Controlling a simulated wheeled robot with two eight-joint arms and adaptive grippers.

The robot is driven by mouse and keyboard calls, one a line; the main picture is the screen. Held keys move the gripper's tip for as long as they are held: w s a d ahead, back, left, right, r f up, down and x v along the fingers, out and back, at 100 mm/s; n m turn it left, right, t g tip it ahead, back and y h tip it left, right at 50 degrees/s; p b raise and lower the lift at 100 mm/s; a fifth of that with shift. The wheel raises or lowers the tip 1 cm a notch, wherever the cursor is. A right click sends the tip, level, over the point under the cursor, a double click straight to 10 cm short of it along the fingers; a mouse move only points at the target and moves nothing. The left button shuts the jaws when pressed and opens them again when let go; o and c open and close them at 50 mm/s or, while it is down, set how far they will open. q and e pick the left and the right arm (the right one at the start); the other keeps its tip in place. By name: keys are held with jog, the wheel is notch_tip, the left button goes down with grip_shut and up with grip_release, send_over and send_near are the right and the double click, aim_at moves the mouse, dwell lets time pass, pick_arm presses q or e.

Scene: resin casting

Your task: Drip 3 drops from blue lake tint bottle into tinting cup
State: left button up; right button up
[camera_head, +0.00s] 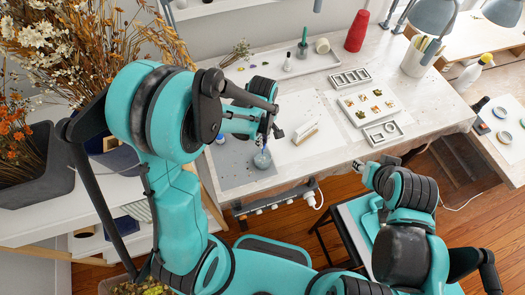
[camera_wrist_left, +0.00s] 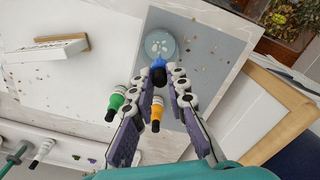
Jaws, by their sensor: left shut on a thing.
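My left gripper (camera_head: 263,136) is over the grey mat at the left of the worktable. It is shut on the blue lake tint bottle, which shows in the left wrist view as a dark shape with a blue band (camera_wrist_left: 158,74) between the fingertips. In the head view the gripper mostly hides the bottle. The tinting cup (camera_head: 262,159), round and bluish with a pale pattern inside, stands on the mat just below the gripper; it also shows in the left wrist view (camera_wrist_left: 160,46). My right gripper (camera_head: 376,166) is by the table's front edge, too small to read.
Green-banded (camera_wrist_left: 115,102) and orange-banded (camera_wrist_left: 157,113) bottles are near the left gripper. Dried flowers (camera_head: 60,50) stand at the left.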

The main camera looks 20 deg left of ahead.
pick_arm(q)
jog(key=shift+r, duration=0.1)
dwell(0.4)
jog(key=shift+r+p, duration=1.4)
jog(key=shift+r, duration=0.55)
jog(key=shift+f, duration=0.1)
